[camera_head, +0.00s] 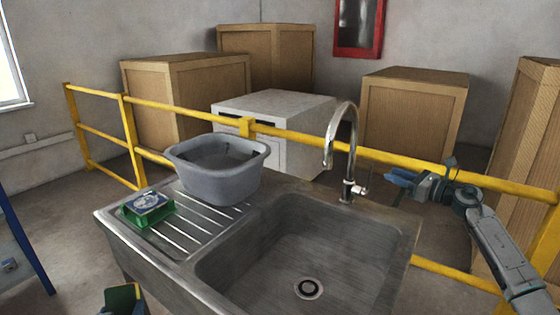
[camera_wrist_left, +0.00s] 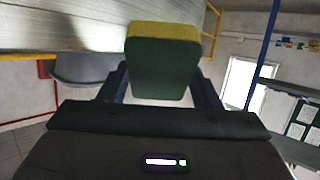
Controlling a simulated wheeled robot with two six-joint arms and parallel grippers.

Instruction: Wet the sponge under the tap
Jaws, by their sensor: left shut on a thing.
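The sponge (camera_wrist_left: 162,68) is a block with a yellow layer and a dark green layer. My left gripper (camera_wrist_left: 163,88) is shut on it, with one finger on each side. In the head view the sponge (camera_head: 122,298) shows at the bottom edge, left of the sink and in front of the drainboard. The chrome tap (camera_head: 345,120) arches over the back of the sink basin (camera_head: 290,250), with a small lever at its base. No water stream shows. My right gripper (camera_head: 405,182) is right of the tap by the yellow rail; I cannot tell its opening.
A grey tub (camera_head: 215,180) stands at the back of the ribbed drainboard (camera_head: 195,222). A green item with a blue and white top (camera_head: 148,207) lies before it. A yellow rail (camera_head: 290,133) runs behind the sink, with large boxes (camera_head: 415,110) beyond. The basin is empty.

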